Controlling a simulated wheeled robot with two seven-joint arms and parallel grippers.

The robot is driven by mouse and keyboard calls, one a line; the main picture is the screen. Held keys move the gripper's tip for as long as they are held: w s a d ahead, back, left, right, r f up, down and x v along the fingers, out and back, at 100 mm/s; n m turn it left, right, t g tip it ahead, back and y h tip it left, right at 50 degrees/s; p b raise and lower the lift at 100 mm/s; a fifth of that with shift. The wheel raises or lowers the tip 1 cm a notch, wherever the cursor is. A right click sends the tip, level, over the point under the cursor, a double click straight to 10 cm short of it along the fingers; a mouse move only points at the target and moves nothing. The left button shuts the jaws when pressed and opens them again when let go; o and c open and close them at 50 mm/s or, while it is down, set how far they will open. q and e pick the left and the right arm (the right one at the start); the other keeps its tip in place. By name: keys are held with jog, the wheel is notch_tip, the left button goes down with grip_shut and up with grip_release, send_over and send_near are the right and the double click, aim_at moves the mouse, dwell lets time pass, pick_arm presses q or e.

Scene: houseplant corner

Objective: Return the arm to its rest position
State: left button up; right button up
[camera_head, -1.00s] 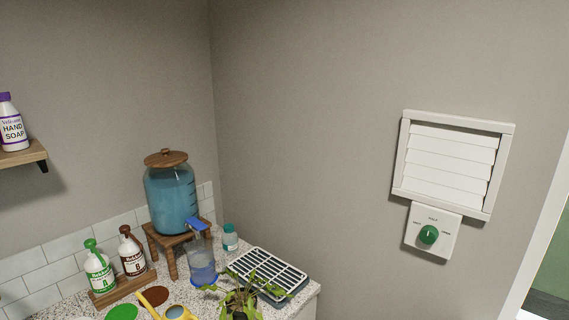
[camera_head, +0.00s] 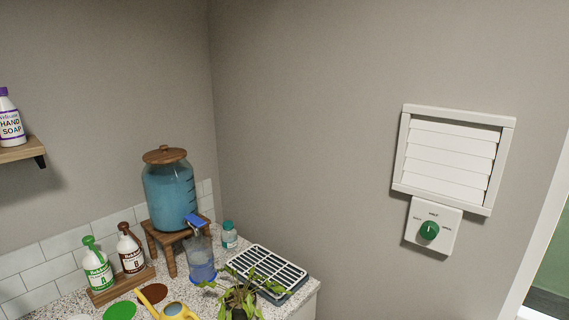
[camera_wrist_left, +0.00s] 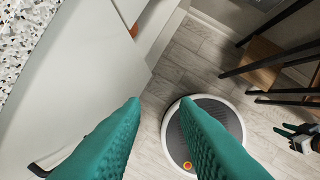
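My left gripper (camera_wrist_left: 160,103) shows in the left wrist view as two teal fingers. They are apart, with nothing between their tips. Below it are wood-look floor and the round grey top of what looks like my own base. A dark piece with teal parts at the right edge of the wrist view looks like my right gripper (camera_wrist_left: 297,136); it is too small to tell open from shut. Neither arm shows in the head view.
A pale cabinet (camera_wrist_left: 85,85) stands close at the left in the wrist view, with a dark-framed shelf (camera_wrist_left: 265,62) at right. In the head view, the counter holds a blue water dispenser (camera_head: 170,195), bottles (camera_head: 98,265), a plant (camera_head: 240,298) and a rack (camera_head: 268,268).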

pick_arm(q)
jog(key=s+f+g+b, duration=0.1)
jog(key=s+f+b, duration=0.1)
jog(key=f, duration=1.2)
jog(key=s+f+b, duration=0.2)
jog(key=f+b, duration=0.1)
jog(key=f, duration=1.1)
jog(key=s+a+f+g+b, duration=0.1)
jog(key=s+a+f+b, duration=0.2)
jog(key=s+f, duration=1.1)
notch_tip(320, 180, down, 2)
jog(key=shift+f, duration=0.1)
